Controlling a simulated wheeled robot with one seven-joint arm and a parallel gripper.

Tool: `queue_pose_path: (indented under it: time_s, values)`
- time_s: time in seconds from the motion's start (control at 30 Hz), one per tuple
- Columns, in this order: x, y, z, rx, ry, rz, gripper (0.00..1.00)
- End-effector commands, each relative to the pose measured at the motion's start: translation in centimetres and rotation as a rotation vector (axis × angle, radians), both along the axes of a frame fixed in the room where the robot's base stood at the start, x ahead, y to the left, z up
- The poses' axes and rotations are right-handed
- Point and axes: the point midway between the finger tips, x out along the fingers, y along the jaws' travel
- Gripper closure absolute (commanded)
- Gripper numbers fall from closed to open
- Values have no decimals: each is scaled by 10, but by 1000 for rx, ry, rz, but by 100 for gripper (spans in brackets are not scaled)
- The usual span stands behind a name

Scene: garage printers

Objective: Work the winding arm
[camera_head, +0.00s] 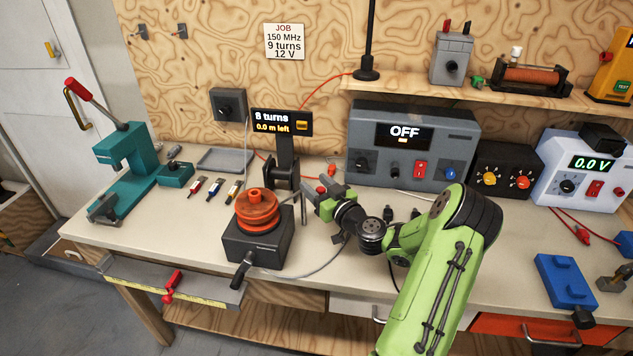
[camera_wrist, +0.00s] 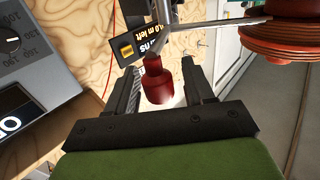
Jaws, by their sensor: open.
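The winder (camera_head: 258,248) is a dark box on the bench with an orange-red ridged coil form (camera_head: 258,211) on top. A black crank handle (camera_head: 241,272) sticks out at its front. Its display (camera_head: 281,122) reads 8 turns, 0.0 m left. My gripper (camera_wrist: 158,85) is open to the right of the winder, with a dark red knob (camera_wrist: 156,75) between its fingers. In the wrist view the knob adjoins a metal rod (camera_wrist: 215,22) reaching toward the coil form. I cannot tell whether the fingers touch the knob. My gripper partly hides this area in the head view.
A sign (camera_head: 284,42) reads JOB, 150 MHz, 9 turns, 12 V. A grey unit (camera_head: 420,150) showing OFF stands behind my arm. A teal press (camera_head: 125,160) and a grey tray (camera_head: 226,159) are at the left. A cable crosses the bench before the winder.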

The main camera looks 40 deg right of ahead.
Motion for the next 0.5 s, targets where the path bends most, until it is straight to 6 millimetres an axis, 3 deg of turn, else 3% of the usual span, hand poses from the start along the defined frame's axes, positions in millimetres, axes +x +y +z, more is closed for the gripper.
queue_pose_path:
  time_s: [0.27, 0.5]
  values:
    - [3, 0, -1, 0, 0, 0, 48]
    - [3, 0, -1, 0, 0, 0, 84]
